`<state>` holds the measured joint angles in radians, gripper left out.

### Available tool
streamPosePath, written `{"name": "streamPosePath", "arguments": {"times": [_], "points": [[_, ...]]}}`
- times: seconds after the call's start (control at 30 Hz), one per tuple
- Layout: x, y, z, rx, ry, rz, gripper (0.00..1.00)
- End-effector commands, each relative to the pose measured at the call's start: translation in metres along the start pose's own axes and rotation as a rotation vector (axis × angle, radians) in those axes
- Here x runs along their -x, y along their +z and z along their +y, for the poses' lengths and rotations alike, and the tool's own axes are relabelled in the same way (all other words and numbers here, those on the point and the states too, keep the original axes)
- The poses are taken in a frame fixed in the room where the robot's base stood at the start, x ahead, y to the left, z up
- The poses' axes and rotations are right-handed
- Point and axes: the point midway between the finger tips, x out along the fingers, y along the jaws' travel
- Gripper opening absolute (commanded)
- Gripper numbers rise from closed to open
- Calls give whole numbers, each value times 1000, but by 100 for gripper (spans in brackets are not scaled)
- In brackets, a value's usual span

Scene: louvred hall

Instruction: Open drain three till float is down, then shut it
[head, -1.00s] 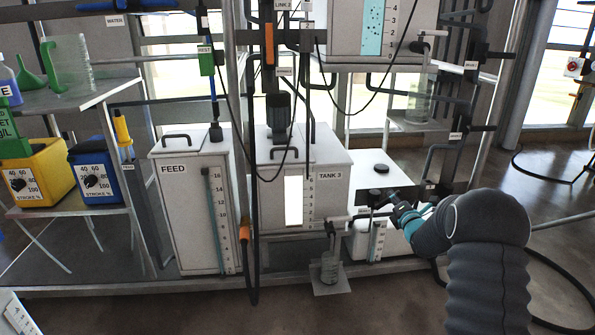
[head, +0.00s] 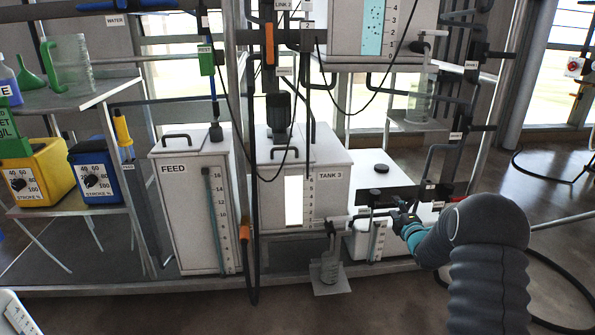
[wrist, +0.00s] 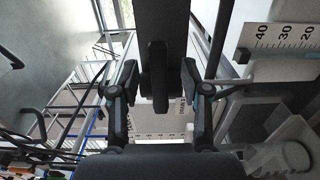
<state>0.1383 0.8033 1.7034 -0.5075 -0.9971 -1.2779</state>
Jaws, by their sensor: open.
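The grey-white tank labelled TANK 3 (head: 330,200) stands at the middle of the rack. Its front has a bright white level window (head: 293,200) beside a number scale; I cannot make out a float in it. My gripper (head: 397,214) is at the right end of this pipework, beside a dark fitting. In the wrist view my gripper (wrist: 157,85) is open, its fingers either side of a dark lever (wrist: 157,62), with visible gaps.
The FEED tank (head: 185,210) stands left of TANK 3. A white lidded box (head: 370,182) with a small scale sits behind my gripper. Yellow (head: 40,170) and blue (head: 98,172) pump units stand at left. A black hose lies on the right floor.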

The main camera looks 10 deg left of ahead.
Motion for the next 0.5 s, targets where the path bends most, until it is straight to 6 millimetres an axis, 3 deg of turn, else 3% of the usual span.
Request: {"name": "streamPosePath", "arguments": {"times": [0.5], "points": [[51,0,1,1,1,-1,47]]}}
